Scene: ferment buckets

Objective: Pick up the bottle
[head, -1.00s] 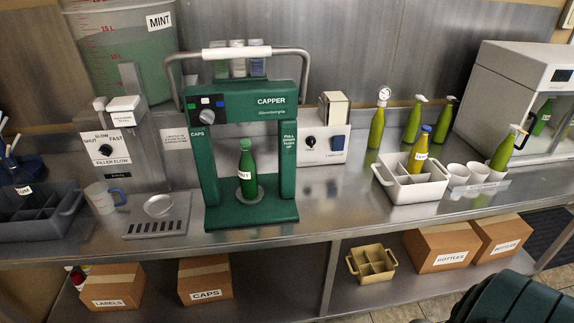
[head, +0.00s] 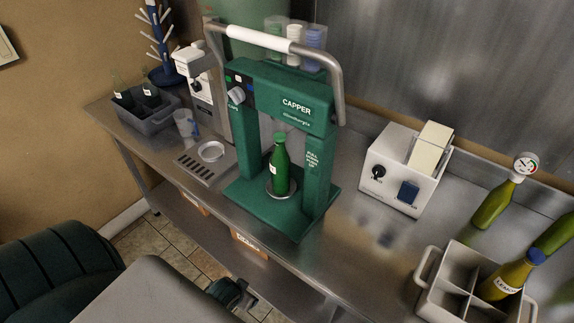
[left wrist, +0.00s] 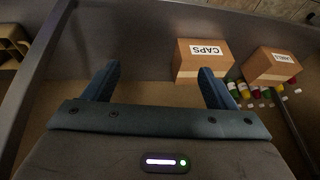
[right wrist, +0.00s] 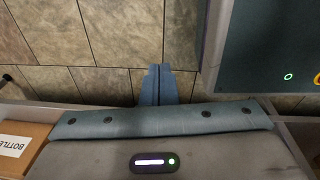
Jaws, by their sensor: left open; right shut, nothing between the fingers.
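A green bottle (head: 280,168) with a green top stands upright on the round plate of the green capper (head: 285,100). A yellow-green bottle (head: 508,278) with a blue cap stands in a white divided crate (head: 440,292) at the lower right of the head view. My left gripper (left wrist: 159,69) is open and empty in the left wrist view, facing the lower shelf. My right gripper (right wrist: 160,68) is shut and empty in the right wrist view, over the tiled floor. Neither gripper is near a bottle in the wrist views.
A white box with a dial (head: 405,168) stands right of the capper, with a gauge-topped bottle (head: 495,203) beyond. A grey crate (head: 150,112) with bottles is at the far left. A caps box (left wrist: 200,62) sits on the lower shelf.

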